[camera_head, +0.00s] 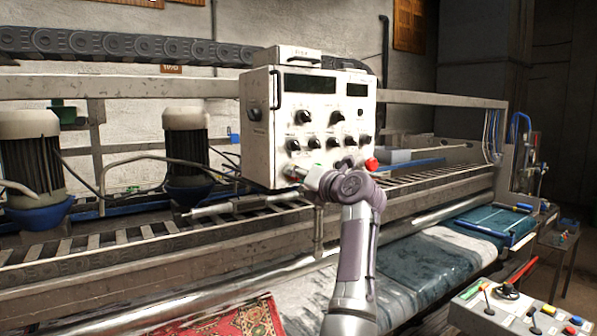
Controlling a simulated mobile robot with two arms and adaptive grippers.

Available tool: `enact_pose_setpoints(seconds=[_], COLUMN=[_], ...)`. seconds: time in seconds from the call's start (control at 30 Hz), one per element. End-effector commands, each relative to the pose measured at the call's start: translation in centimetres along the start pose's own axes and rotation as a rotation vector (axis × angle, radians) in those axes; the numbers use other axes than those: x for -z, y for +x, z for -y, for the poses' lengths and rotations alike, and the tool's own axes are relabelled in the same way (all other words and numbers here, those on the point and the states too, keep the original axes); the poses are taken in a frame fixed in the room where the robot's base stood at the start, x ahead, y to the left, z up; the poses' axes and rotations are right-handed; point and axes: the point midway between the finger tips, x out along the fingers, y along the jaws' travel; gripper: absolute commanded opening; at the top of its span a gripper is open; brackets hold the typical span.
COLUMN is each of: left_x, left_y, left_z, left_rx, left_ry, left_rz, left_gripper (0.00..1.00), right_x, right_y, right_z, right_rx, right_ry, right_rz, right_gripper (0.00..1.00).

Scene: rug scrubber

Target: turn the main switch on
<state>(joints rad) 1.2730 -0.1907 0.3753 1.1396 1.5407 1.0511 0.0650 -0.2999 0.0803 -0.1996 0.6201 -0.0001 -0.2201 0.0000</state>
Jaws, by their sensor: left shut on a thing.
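A white control box (262,118) stands above the machine's rail. Its front has several black knobs and dark displays. My left arm rises from the bottom middle, and my left gripper (298,172) is at the lower left part of the panel. It is shut on a small switch there, which I take for the main switch; the fingers mostly hide it, so I cannot tell its position. A red button (371,164) shows to the right of my wrist. My right gripper is not in view.
A long conveyor frame (440,187) runs behind and beside my arm. Two motors (186,145) stand at the left. A red rug (235,318) lies below. A second control panel with levers (507,292) is at the lower right.

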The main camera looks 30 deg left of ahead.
Motion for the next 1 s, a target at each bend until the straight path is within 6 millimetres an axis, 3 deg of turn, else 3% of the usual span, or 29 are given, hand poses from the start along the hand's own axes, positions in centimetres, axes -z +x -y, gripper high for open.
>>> enact_pose_setpoints(seconds=[0.6,1.0], left_x=[-0.4,-0.2], left_y=[-0.1,-0.1], left_z=[-0.3,-0.2], left_rx=[0.001,0.000], left_ry=[0.556,0.752], left_rz=[0.002,0.002], left_gripper=[0.00,0.00], right_x=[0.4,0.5], right_y=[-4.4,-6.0], right_z=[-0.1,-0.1], right_rx=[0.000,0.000], right_ry=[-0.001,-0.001], right_rz=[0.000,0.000], right_gripper=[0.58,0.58])
